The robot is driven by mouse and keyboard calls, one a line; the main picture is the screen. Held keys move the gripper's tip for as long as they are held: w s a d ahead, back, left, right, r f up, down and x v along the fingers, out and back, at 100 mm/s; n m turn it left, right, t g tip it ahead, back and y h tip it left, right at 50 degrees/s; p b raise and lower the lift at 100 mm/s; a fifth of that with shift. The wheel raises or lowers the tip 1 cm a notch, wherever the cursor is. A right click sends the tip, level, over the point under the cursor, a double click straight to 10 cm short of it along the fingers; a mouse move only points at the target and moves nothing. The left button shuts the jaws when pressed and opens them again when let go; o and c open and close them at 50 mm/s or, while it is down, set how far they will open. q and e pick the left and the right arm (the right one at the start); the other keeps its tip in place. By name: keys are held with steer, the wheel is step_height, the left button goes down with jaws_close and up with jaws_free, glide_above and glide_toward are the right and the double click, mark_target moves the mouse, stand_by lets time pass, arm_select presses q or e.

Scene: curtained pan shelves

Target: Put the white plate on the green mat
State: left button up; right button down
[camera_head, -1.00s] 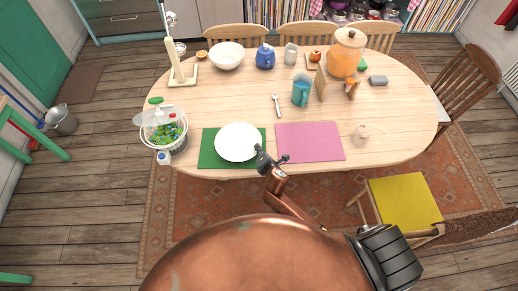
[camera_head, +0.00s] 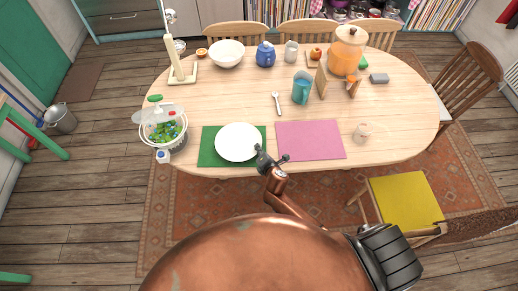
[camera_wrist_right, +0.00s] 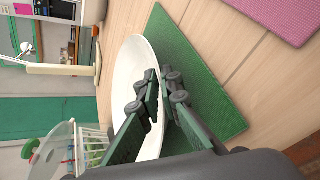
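The white plate (camera_head: 237,142) lies over the green mat (camera_head: 207,155) at the table's front edge, with mat showing around it. My right gripper (camera_head: 272,161) is at the plate's front right rim, its fingers spread apart. In the right wrist view, the gripper (camera_wrist_right: 163,92) has a gap between its fingertips, beside the rim of the plate (camera_wrist_right: 127,72); the fingers hide part of that rim. The green mat (camera_wrist_right: 205,85) shows beyond the plate there. My left gripper is not in view.
A pink mat (camera_head: 310,140) lies right of the green one. A bin of green and blue items (camera_head: 165,135) stands to the left. A spoon (camera_head: 277,103), teal mug (camera_head: 301,90) and small jar (camera_head: 361,133) stand or lie nearby. A yellow-seated chair (camera_head: 403,203) is front right.

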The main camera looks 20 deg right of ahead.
steer(key=shift+f, duration=0.1)
steer(key=c, duration=2.1)
jaws_free()
steer(key=shift+f, duration=0.2)
steer(key=shift+v, duration=4.05)
steer(key=shift+r, duration=0.15)
jaws_close()
